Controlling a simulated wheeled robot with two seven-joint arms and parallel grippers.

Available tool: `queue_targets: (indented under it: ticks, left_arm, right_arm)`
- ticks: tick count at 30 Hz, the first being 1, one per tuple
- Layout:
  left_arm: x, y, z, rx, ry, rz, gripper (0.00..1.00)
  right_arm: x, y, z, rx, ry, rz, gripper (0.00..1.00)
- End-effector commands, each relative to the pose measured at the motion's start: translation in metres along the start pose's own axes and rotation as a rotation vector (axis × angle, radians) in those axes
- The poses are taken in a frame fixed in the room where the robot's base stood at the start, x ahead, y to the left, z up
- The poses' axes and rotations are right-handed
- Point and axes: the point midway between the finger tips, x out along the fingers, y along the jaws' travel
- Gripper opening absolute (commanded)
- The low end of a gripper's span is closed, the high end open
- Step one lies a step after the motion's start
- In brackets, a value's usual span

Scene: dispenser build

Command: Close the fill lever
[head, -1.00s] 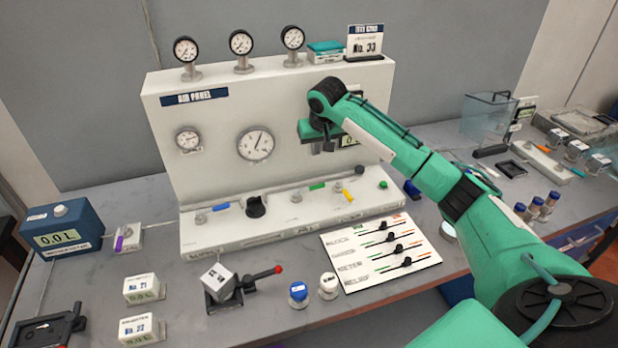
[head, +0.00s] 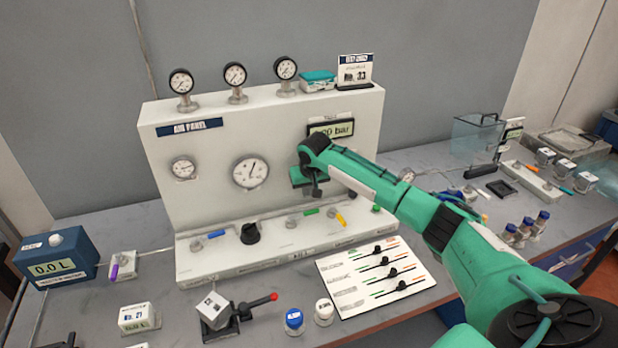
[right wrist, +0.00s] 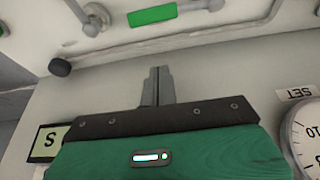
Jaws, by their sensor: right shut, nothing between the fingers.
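The air panel (head: 205,140) carries a row of coloured levers on its low front ledge: a blue lever (head: 215,233), a green lever (head: 312,211) and a yellow lever (head: 341,220). Their labels are too small to read, so I cannot tell which is the fill lever. My right gripper (head: 317,190) is shut and empty in front of the panel face, just above the green lever and apart from it. In the right wrist view its closed fingers (right wrist: 158,85) point toward the green lever (right wrist: 152,15). My left gripper is out of view.
A black knob (head: 250,233) stands between the blue and green levers. A round gauge (head: 250,172) and a display (head: 331,128) are on the panel face. A white board with sliders (head: 370,275) lies in front. A red-tipped lever device (head: 235,318) stands at the front left.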

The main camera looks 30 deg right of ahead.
Motion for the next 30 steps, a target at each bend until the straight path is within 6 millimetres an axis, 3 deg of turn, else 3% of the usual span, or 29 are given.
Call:
queue_targets:
  ticks: [3, 15, 30]
  left_arm:
    - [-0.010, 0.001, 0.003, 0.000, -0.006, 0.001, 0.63]
    - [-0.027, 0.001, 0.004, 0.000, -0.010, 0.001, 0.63]
    - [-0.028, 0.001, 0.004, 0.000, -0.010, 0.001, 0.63]
  right_arm:
    - [0.013, 0.001, 0.003, 0.000, -0.002, 0.002, 0.00]
    - [0.007, 0.000, 0.039, 0.000, 0.000, 0.001, 0.00]
    - [0.008, -0.004, 0.038, 0.006, 0.000, 0.002, 0.00]
